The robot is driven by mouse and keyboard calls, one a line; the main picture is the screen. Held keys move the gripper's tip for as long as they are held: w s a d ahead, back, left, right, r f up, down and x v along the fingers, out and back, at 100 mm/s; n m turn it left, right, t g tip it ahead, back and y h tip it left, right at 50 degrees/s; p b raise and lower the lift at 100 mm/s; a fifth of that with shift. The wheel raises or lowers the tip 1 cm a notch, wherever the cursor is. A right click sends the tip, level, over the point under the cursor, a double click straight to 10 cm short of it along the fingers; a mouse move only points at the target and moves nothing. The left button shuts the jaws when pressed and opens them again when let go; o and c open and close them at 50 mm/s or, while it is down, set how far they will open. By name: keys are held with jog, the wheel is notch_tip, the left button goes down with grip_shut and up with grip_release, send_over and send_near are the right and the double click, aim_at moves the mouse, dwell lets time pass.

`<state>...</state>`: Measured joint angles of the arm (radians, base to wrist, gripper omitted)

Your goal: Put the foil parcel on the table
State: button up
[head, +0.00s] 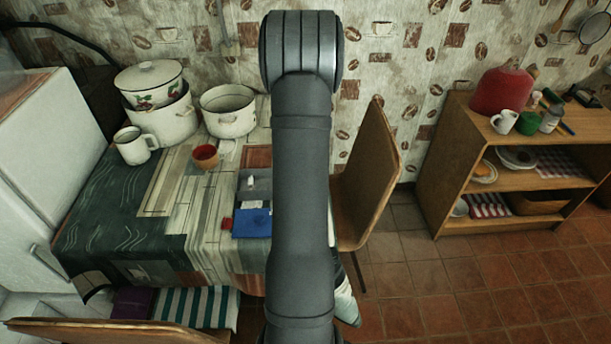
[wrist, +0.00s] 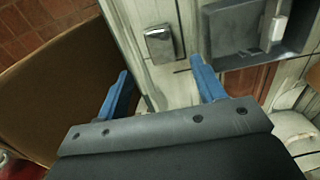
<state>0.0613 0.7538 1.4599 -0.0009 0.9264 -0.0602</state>
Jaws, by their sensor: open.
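A small silvery block, which looks like the foil parcel (wrist: 160,43), shows in the wrist view. It appears to lie on the pale patterned cloth of the table (wrist: 133,20), near the table's edge and beside a grey tray, apart from it. My gripper (wrist: 160,65) is open, with its two blue fingers apart and nothing between them. In the picture the parcel lies just beyond the gap between the fingertips; how high the fingers are above it I cannot tell. In the head view my arm hides the parcel and gripper.
The grey tray (head: 257,181) holds a white item. A blue item (head: 251,224), a small red block (head: 227,222) and a terracotta cup (head: 205,156) are nearby. Enamel pots (head: 228,112) and a mug (head: 133,146) stand at the back left. A chair (head: 370,180) flanks the table's right side.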

jog(key=shift+r, duration=1.6)
jog(key=shift+f, duration=0.1)
notch_tip(320, 180, down, 12)
jog(key=shift+f, duration=0.1)
jog(key=shift+r, duration=2.05)
jog(key=shift+f, duration=0.1)
